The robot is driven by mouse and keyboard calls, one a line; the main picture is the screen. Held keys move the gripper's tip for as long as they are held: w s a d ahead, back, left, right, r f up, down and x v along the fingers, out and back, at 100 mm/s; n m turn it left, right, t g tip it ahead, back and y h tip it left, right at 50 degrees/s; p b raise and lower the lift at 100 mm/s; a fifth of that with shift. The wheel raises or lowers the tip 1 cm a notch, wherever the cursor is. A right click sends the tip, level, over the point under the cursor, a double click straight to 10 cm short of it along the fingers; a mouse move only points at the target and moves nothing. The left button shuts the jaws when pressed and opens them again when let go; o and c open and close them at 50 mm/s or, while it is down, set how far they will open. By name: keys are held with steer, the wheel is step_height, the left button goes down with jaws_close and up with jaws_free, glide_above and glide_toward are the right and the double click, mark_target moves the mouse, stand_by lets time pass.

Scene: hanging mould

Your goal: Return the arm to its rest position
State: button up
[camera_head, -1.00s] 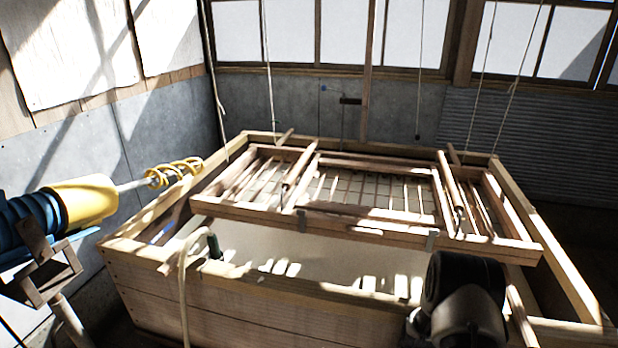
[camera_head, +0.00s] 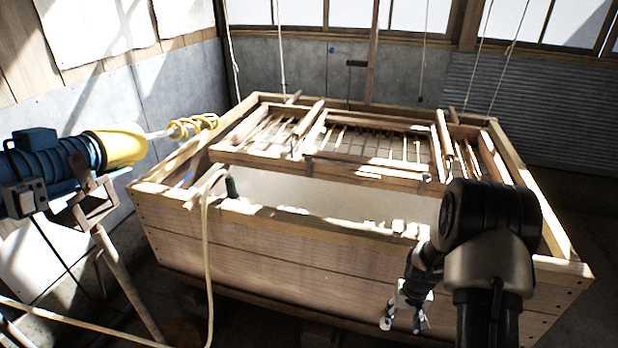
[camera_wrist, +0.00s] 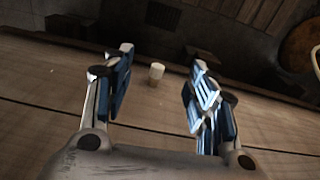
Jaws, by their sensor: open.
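My gripper (camera_head: 404,322) hangs in front of the near wall of the wooden vat, at the lower right of the head view. My arm is folded above it. In the wrist view my gripper (camera_wrist: 157,90) has its two fingers wide apart with nothing between them. Beyond the fingers is the vat's plank wall (camera_wrist: 40,125), with a small pale peg-like thing (camera_wrist: 156,72) at its edge. Whether the fingers touch the wall cannot be told.
The wooden vat (camera_head: 280,245) holds pale liquid, and a slatted mould frame (camera_head: 345,170) hangs over it on ropes. A blue and yellow mixer (camera_head: 85,155) stands on a stand at the left. A pale hose (camera_head: 206,260) drapes over the vat's near edge.

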steer(key=s+a+r+n+t, duration=0.1)
steer(key=s+a+r, duration=0.2)
steer(key=r, duration=1)
steer(key=s+a+r+t, duration=0.1)
steer(key=s+a+r, duration=0.15)
steer(key=r, duration=0.95)
steer(key=s+a+r, duration=0.2)
steer(key=s+r, duration=0.2)
steer(key=s, duration=0.3)
steer(key=s+a+r+n+t, duration=0.1)
steer(key=s+a+r, duration=0.1)
steer(key=s, duration=0.4)
steer(key=s+a+r+t, duration=0.1)
steer(key=s+a+r, duration=0.1)
steer(key=s+r, duration=0.3)
steer(key=s, duration=0.2)
steer(key=shift+s+a+r+n, duration=0.3)
steer(key=shift+a+r+n, duration=0.05)
steer(key=shift+n, duration=0.05)
